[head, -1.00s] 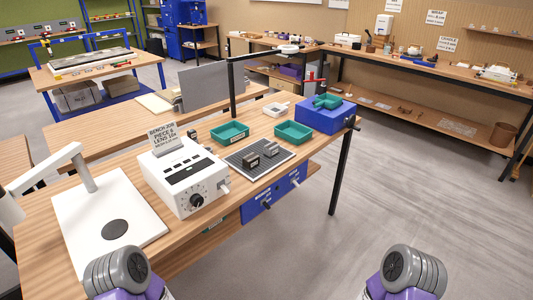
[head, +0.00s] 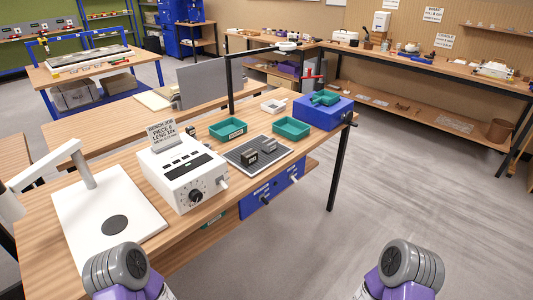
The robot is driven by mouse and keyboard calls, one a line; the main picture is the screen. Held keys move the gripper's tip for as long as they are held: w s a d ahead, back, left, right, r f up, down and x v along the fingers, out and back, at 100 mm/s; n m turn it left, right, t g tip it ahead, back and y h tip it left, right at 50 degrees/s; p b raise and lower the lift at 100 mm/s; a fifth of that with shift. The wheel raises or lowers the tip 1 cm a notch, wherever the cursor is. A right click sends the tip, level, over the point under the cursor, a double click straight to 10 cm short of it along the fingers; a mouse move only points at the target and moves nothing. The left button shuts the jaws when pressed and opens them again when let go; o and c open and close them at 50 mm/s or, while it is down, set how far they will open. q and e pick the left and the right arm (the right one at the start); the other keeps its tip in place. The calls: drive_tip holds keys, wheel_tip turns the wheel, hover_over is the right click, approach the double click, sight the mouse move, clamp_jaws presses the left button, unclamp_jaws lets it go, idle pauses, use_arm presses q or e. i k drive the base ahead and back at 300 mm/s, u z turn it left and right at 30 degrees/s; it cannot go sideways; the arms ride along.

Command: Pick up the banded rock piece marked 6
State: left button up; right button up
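Two small dark grey rock pieces sit on a black ribbed mat (head: 239,168) on the wooden bench: a nearer one (head: 249,157) and a farther one (head: 269,146). Another small dark piece (head: 192,132) stands behind the white box. I cannot read a 6 or make out bands on any of them at this size. A sign (head: 162,137) on the white box reads "bench job, piece 6", with smaller text. Only grey and purple links of my two arms show at the bottom edge. Neither gripper is in view.
A white control box (head: 192,186) stands left of the mat, with a white-based lamp stand (head: 75,225) farther left. Green trays (head: 228,129) (head: 291,128) and a blue block (head: 324,113) stand behind and right. A black post (head: 231,85) rises behind. Floor on the right is clear.

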sight(249, 155)
drive_tip(key=z, duration=0.9)
drive_tip(key=i, duration=1.9)
drive_tip(key=u, duration=1.6)
